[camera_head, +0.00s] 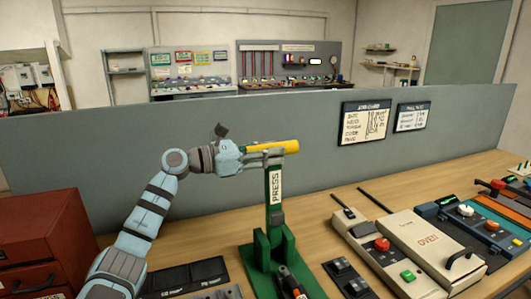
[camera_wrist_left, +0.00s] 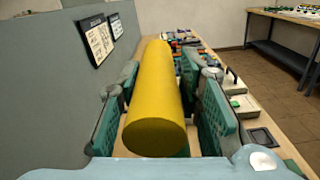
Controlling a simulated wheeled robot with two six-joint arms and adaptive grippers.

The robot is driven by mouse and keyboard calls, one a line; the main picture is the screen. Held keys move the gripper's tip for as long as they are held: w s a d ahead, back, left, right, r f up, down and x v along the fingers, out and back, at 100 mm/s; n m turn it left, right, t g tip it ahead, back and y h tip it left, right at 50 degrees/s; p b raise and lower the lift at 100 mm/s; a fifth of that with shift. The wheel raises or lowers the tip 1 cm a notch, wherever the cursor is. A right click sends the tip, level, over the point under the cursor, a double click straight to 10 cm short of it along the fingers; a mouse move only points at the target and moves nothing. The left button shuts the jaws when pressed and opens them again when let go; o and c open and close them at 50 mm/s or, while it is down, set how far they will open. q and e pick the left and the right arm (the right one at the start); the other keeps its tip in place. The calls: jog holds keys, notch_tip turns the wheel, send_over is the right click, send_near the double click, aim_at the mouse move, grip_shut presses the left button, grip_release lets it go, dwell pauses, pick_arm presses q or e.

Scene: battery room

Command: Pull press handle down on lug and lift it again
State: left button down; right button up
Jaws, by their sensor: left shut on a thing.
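The green press (camera_head: 270,240) stands upright on the wooden bench, with a PRESS label on its column. Its yellow handle (camera_head: 280,147) lies roughly level across the top of the column. My left gripper (camera_head: 268,156) is shut on the yellow handle, with the arm coming in from the left. In the left wrist view the yellow handle (camera_wrist_left: 157,100) runs between the two green finger pads. A dark tool-like part (camera_head: 292,285) is at the press's base. I cannot make out the lug. My right gripper is not in view.
A grey partition (camera_head: 200,125) stands close behind the press. A cream OVEN box (camera_head: 425,240) and a box with a red knob (camera_head: 381,243) are to the right. A red drawer cabinet (camera_head: 45,240) is at the left. Small dark trays lie in front.

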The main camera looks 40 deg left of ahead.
pick_arm(q)
jog(key=s+d+f+m+b, duration=0.2)
jog(key=s+d+m+b, duration=0.3)
jog(key=d, duration=0.6)
jog(key=s, duration=0.2)
jog(key=shift+s+m, duration=0.3)
jog(key=shift+m, duration=0.1)
jog(key=c, duration=1.2)
grip_release()
jog(key=shift+f, duration=0.1)
jog(key=shift+c, duration=0.2)
notch_tip(320, 180, up, 10)
